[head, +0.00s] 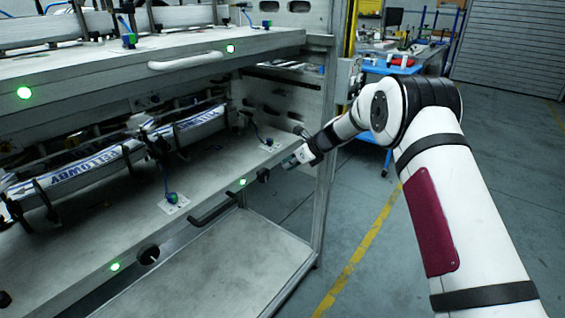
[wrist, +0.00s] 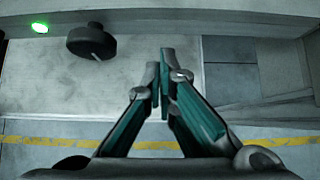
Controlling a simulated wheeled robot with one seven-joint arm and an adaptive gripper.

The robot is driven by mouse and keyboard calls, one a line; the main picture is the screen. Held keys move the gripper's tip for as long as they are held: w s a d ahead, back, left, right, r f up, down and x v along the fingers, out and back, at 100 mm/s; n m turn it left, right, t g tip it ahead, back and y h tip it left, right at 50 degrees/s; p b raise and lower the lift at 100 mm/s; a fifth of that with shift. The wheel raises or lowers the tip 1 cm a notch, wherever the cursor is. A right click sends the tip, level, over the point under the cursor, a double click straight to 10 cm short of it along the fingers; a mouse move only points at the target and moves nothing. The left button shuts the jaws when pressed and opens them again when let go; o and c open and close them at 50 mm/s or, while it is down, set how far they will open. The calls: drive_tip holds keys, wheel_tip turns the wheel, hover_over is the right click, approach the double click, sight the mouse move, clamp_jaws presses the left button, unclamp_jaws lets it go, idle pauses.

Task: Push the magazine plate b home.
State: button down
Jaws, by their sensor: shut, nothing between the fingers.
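Two grey magazine plates show in the head view, an upper one (head: 110,78) and a lower one (head: 215,180). No letter is readable, so I cannot tell which is b. The lower plate has a dark bar handle (head: 213,207), a black knob (head: 263,174) and lit green lamps (head: 242,182) on its front. My gripper (head: 290,162) is at the right end of that front. In the wrist view, my gripper (wrist: 166,55) is shut and empty, its tips just short of the plate front (wrist: 225,17). The knob (wrist: 91,42) is to its left. Contact is not clear.
Blue-and-white label stacks (head: 85,170) lie between dark holders on the lower plate. A rack post (head: 325,150) stands close to my gripper. A bare grey shelf (head: 225,265) lies below.

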drive_tip(key=p+v, duration=0.1)
drive_tip(key=v, duration=0.9)
drive_tip(key=s+d+r+n+g+h, duration=0.1)
drive_tip(key=s+r+n, duration=0.7)
drive_tip(key=s, duration=0.5)
drive_tip(key=s+d+r+n+g+h, duration=0.1)
drive_tip(key=s+r+n, duration=0.4)
drive_tip(key=s+r, duration=0.6)
drive_tip(key=s+d+f+n+g+h, duration=0.1)
drive_tip(key=s+d+f+n+h, duration=0.2)
drive_tip(key=s, duration=0.8)
drive_tip(key=s+d+n, duration=0.3)
drive_tip(key=s+n, duration=0.2)
drive_tip(key=s, duration=0.7)
drive_tip(key=s+d+f+n+g+h, duration=0.1)
drive_tip(key=s+d+f+n+h, duration=0.2)
drive_tip(key=s, duration=0.8)
wheel_tip(320, 180, up, 16)
drive_tip(key=n+t+p, duration=0.1)
drive_tip(key=t+p, duration=0.1)
drive_tip(key=p, duration=1.2)
drive_tip(key=shift+d+r+n+t+y, duration=0.15)
drive_tip(key=shift+d+n+t+y, duration=0.15)
drive_tip(key=shift+d+t+y, duration=0.1)
drive_tip(key=shift+a, duration=0.15)
